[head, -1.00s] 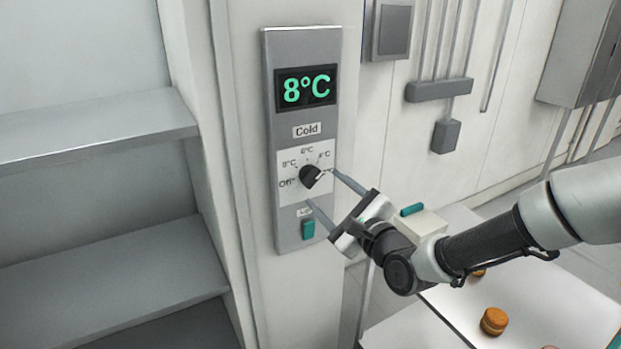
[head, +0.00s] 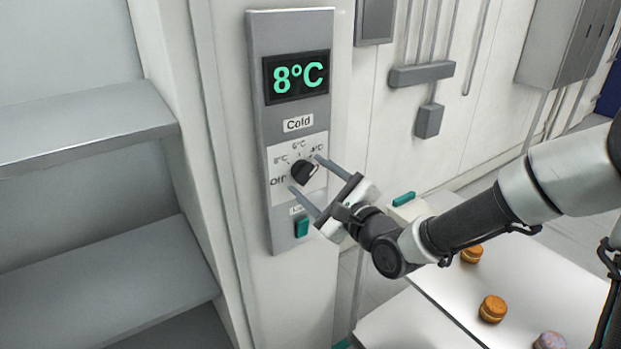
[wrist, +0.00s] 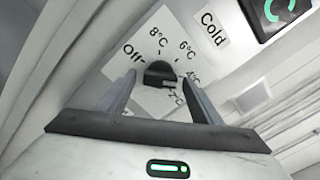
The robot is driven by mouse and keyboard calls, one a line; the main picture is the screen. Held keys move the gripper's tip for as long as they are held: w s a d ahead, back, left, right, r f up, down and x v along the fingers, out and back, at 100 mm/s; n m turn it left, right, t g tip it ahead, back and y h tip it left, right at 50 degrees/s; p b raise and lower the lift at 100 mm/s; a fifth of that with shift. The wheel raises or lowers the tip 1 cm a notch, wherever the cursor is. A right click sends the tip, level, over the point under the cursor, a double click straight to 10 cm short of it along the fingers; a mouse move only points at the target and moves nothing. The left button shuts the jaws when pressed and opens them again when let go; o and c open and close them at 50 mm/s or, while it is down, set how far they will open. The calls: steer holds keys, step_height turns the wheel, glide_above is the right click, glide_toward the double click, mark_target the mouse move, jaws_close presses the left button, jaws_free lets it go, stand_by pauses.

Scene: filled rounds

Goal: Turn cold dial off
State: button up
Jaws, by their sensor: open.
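The cold dial (head: 303,173) is a dark round knob on a white scale plate marked Off, 8°C, 6°C and 4°C. In the wrist view, the dial (wrist: 160,74) sits between my fingertips, and a 2°C mark shows too. I cannot read its pointer surely. The display (head: 298,77) above shows 8°C in green. My gripper (head: 305,174) is open, one fingertip at the dial's upper right and the other at its lower left. The wrist view shows my gripper (wrist: 159,76) with a finger on each side of the knob, with no clear contact.
A teal switch (head: 301,226) sits below the dial on the grey panel (head: 284,238). Grey shelves (head: 75,120) stand on the left. A white table (head: 450,300) with several round pastries is at the lower right, under my arm.

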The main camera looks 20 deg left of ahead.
steer(key=c, duration=1.1)
steer(key=shift+o, duration=0.2)
